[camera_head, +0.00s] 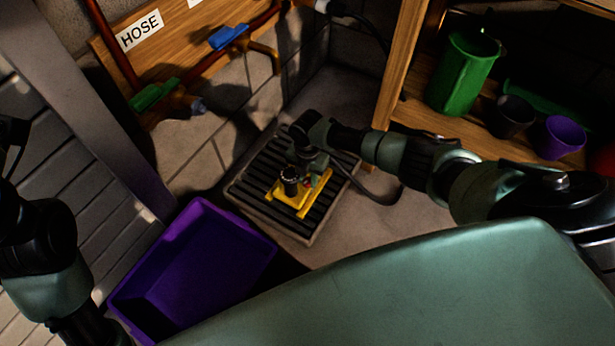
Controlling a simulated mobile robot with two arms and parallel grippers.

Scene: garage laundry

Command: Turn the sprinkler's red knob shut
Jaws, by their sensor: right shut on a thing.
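The sprinkler has a yellow base (296,203) and a black upright head (289,178). It stands on a dark slatted grate in the floor. My right gripper (314,176) reaches down from the right at the sprinkler's far right side. It is shut on the red knob, which it mostly covers; only a small reddish patch shows by the fingers. How far the knob is turned cannot be seen. My left arm is at the left edge, and its gripper is out of the picture.
A purple bin (193,275) stands left of the grate (250,192). A black hose (382,197) curves right of it. A HOSE-labelled board (190,45) carries pipes with green and blue handles. A wooden shelf at right holds a green jug (463,75) and pots.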

